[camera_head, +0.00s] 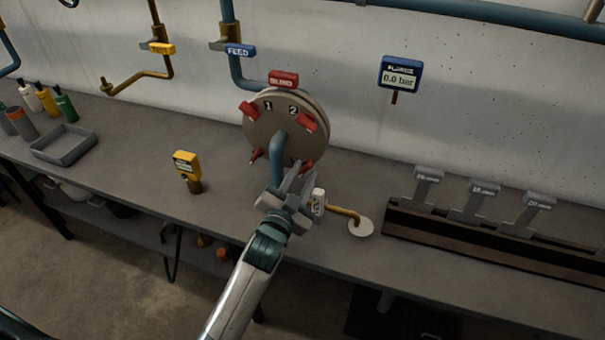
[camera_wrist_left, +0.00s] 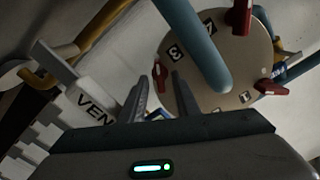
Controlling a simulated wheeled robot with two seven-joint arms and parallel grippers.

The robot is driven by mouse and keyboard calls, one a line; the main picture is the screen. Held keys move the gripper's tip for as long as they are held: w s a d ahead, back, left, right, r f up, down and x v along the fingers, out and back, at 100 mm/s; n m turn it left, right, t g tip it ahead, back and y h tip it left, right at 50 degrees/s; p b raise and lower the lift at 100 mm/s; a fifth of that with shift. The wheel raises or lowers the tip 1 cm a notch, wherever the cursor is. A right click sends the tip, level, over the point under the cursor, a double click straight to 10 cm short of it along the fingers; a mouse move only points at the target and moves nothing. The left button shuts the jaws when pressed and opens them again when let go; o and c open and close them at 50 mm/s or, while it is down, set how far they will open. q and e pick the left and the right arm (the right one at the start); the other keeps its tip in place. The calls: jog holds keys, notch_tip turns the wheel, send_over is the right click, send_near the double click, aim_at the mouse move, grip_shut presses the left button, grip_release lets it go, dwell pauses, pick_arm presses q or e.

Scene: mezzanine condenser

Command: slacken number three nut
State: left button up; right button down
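The round flange plate (camera_head: 262,132) stands upright over the bench, with red nuts around its rim and labels 1 and 2 readable on its upper half. A blue pipe runs out from its middle. The lower right red nut (camera_head: 307,166) is partly hidden by my left gripper (camera_head: 297,180). In the left wrist view a red nut (camera_wrist_left: 159,76) sits beside a label (camera_wrist_left: 176,52) that looks like 3. It shows between and just beyond my left fingertips (camera_wrist_left: 160,80), which are apart and empty. I cannot tell whether they touch it. My right gripper is not in view.
A white vent tag (camera_head: 318,201) on a brass pipe stands close right of my left gripper, and shows in the wrist view (camera_wrist_left: 95,106). A blue gauge (camera_head: 400,75) reads 0.0 bar. A yellow device (camera_head: 187,166) stands left; a rack of grey tools (camera_head: 430,226) lies right.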

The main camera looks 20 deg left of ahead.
pick_arm(q)
grip_shut()
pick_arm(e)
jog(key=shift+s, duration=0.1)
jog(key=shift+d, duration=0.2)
